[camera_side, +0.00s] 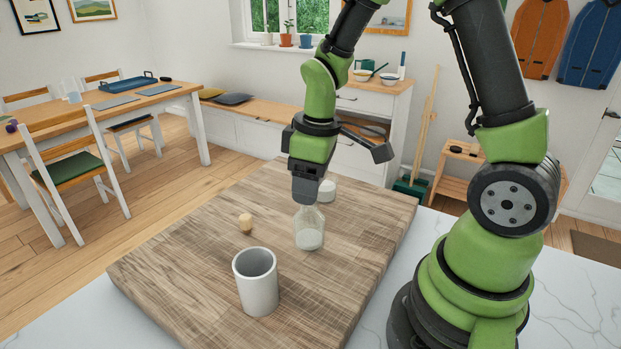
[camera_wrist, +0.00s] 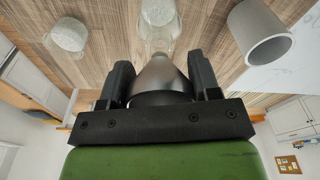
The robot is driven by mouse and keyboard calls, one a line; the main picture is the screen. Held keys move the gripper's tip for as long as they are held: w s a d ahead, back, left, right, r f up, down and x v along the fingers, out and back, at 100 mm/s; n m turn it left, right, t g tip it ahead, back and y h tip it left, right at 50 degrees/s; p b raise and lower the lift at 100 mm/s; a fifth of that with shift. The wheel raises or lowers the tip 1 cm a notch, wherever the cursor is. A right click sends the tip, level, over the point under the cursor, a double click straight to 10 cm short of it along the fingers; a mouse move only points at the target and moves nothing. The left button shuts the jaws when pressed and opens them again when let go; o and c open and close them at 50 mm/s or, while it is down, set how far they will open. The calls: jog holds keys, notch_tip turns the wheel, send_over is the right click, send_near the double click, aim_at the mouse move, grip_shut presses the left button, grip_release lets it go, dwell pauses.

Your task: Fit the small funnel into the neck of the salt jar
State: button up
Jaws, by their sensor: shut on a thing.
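My gripper (camera_side: 305,198) is shut on a small grey metal funnel (camera_wrist: 160,78), which sits between the two black fingers in the wrist view (camera_wrist: 161,70). Its wide rim is towards the palm and its narrow end points at the jar. The salt jar (camera_side: 309,236) is clear glass with white salt in the bottom, and stands upright on the board directly below my gripper. It also shows in the wrist view (camera_wrist: 158,18), beyond the funnel. The fingers hide the funnel and the jar's mouth in the side view. I cannot tell whether the funnel's tip is inside the neck.
A grey cup (camera_side: 256,284) stands in front and left of the jar. A small cork-coloured stopper (camera_side: 245,222) lies to the left. A white-filled container (camera_side: 327,191) stands just behind my gripper.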

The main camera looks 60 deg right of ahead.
jog(key=shift+f, duration=0.95)
jog(key=o, duration=1.1)
jog(key=shift+c, duration=0.2)
jog(key=r, duration=0.6)
jog(key=s+r, duration=0.1)
jog(key=r, duration=0.2)
jog(key=shift+d+r, duration=0.2)
jog(key=shift+r, duration=0.2)
